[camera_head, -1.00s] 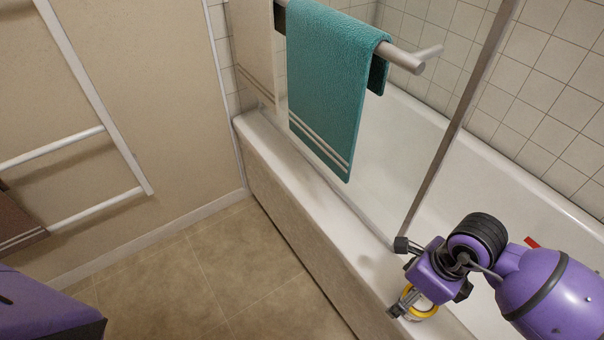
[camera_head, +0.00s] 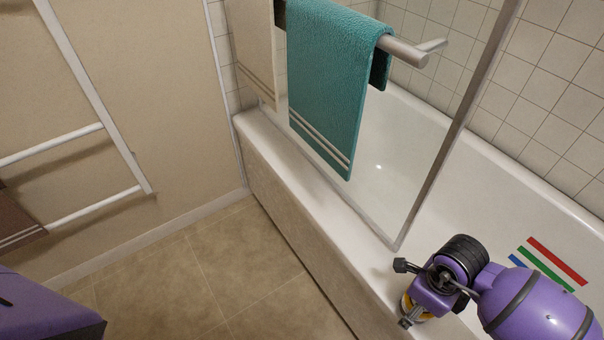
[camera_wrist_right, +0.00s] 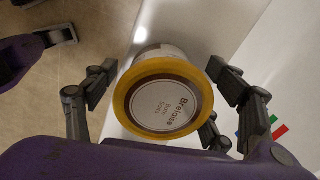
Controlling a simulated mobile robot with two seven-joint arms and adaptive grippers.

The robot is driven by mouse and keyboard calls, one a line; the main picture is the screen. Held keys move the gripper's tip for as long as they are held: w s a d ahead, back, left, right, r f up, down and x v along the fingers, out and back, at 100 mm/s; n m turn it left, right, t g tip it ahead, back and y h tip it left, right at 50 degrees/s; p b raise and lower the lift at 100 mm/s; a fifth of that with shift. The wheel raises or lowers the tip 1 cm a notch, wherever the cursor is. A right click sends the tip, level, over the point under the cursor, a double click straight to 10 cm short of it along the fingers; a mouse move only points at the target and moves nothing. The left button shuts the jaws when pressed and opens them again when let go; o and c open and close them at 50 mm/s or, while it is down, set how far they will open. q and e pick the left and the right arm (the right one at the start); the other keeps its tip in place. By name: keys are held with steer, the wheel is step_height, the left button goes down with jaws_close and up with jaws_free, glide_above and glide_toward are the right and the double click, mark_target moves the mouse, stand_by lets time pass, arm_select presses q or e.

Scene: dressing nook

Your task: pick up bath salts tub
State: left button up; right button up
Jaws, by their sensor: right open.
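The bath salts tub (camera_wrist_right: 163,105) has a yellow rim and a pale round label on its lid. It stands on the bathtub's ledge. In the head view, only a bit of its yellow and white side (camera_head: 406,304) shows below my right gripper (camera_head: 407,294). In the right wrist view, my right gripper (camera_wrist_right: 160,82) is open, with fingers apart on both sides of the tub. I cannot tell whether they touch it. Dark and purple parts at the upper left of that view look like my left gripper (camera_wrist_right: 55,25); its state is unclear.
The white bathtub (camera_head: 345,215) has a metal-edged glass screen (camera_head: 445,160) beside my right gripper. A teal towel (camera_head: 330,90) hangs on a rail. Coloured stripes (camera_head: 550,262) lie inside the bathtub. The tiled floor (camera_head: 200,275) is clear.

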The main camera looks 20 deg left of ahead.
steer(key=shift+c, duration=0.2)
steer(key=shift+r, duration=0.1)
steer(key=c, duration=1.3)
